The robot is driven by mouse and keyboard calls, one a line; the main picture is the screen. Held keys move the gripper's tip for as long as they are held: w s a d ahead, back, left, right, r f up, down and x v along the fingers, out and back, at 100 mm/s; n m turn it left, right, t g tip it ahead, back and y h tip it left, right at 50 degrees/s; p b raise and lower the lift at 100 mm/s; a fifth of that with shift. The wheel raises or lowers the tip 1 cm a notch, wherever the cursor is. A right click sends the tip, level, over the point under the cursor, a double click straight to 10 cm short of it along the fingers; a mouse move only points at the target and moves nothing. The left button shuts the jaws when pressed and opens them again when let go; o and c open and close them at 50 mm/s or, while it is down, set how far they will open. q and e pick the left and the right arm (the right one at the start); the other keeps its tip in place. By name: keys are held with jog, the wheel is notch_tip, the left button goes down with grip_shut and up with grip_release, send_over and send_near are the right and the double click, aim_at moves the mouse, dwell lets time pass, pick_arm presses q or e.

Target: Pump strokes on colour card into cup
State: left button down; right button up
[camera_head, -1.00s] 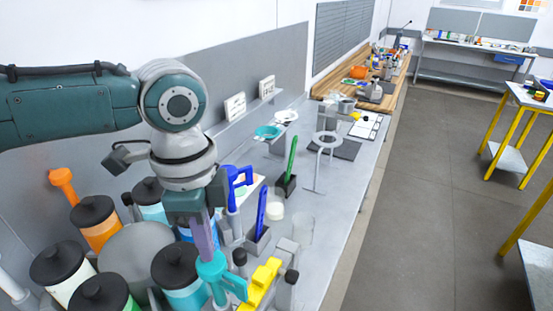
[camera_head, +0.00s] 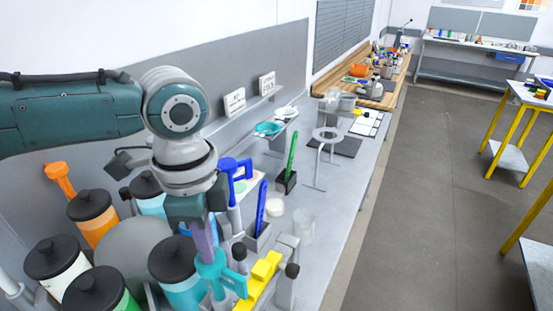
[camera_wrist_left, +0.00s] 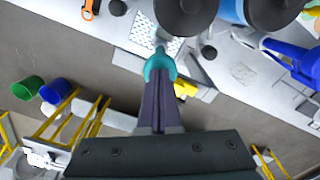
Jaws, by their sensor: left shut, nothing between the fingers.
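My left gripper (camera_head: 208,248) points down with its purple fingers shut and empty, on or just above the top of the teal pump (camera_head: 212,280). In the left wrist view the fingertips (camera_wrist_left: 158,88) overlap the teal pump head (camera_wrist_left: 160,66); contact is hard to confirm. A clear cup (camera_head: 304,226) stands on the bench to the right of the pumps. A blue pump (camera_head: 231,168) stands behind the gripper. A pale card with coloured patches (camera_head: 241,184) is partly hidden by the blue pump. Its colours are too small to read. My right gripper is not in view.
Black-lidded canisters crowd the left, including an orange one (camera_head: 98,226) and a teal one (camera_head: 184,290). A yellow block (camera_head: 262,272) lies right of the teal pump. A blue tool (camera_head: 261,207) and a green tool (camera_head: 292,155) stand upright in holders. The right bench edge is clear.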

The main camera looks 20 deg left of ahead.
pick_arm(q)
jog(key=shift+f+b, duration=1.15)
jog(key=shift+f, duration=0.55)
notch_tip(320, 180, up, 6)
jog(key=p, duration=0.6)
jog(key=shift+r, duration=0.1)
jog(key=shift+f, duration=0.25)
